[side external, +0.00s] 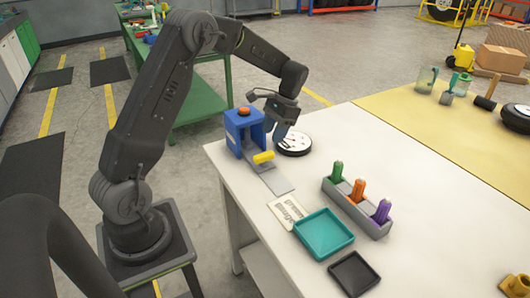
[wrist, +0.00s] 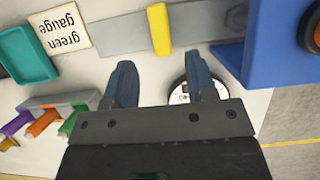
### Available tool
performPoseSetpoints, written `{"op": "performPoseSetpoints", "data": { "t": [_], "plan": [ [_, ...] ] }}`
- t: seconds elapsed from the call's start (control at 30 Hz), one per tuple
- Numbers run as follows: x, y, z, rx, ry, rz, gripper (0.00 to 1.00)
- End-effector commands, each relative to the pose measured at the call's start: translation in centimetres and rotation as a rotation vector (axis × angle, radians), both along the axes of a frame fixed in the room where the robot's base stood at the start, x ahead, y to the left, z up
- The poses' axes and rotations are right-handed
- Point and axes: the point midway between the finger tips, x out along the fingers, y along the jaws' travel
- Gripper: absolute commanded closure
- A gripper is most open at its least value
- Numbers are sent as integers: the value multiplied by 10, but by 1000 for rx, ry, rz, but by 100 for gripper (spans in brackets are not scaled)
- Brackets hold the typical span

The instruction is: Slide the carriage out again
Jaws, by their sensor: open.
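The carriage's yellow handle (side external: 263,157) stands just in front of the blue press-like housing (side external: 243,128), over a flat grey rail (side external: 277,182). In the wrist view the yellow handle (wrist: 159,28) lies across the grey rail (wrist: 115,33), left of the blue housing (wrist: 285,50). Much of the carriage is hidden in the side view. My gripper (wrist: 160,75) is open and empty; its two blue fingers lie to either side of the handle's line, with the handle beyond the tips. In the side view my gripper (side external: 279,131) is beside the housing, close to the handle.
A "green gauge" card (side external: 288,213), teal tray (side external: 324,234), black tray (side external: 354,273) and grey rack (side external: 352,213) with green, orange and purple tools stand nearer the front.

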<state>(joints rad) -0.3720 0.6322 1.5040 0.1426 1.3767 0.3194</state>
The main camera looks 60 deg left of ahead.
Motion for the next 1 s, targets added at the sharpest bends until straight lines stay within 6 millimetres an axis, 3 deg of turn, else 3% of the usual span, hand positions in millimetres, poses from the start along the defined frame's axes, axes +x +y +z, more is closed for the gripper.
{"op": "performPoseSetpoints", "data": {
  "t": [0.2, 0.4, 0.8, 1.0],
  "plan": [
    [-17, 0, -40, -1, 3, 3, 49],
    [-25, 0, -61, 0, 0, 2, 49],
    [-28, 0, -67, 0, -2, 1, 49],
    [-28, 0, -67, 0, -1, 1, 68]
  ]
}}
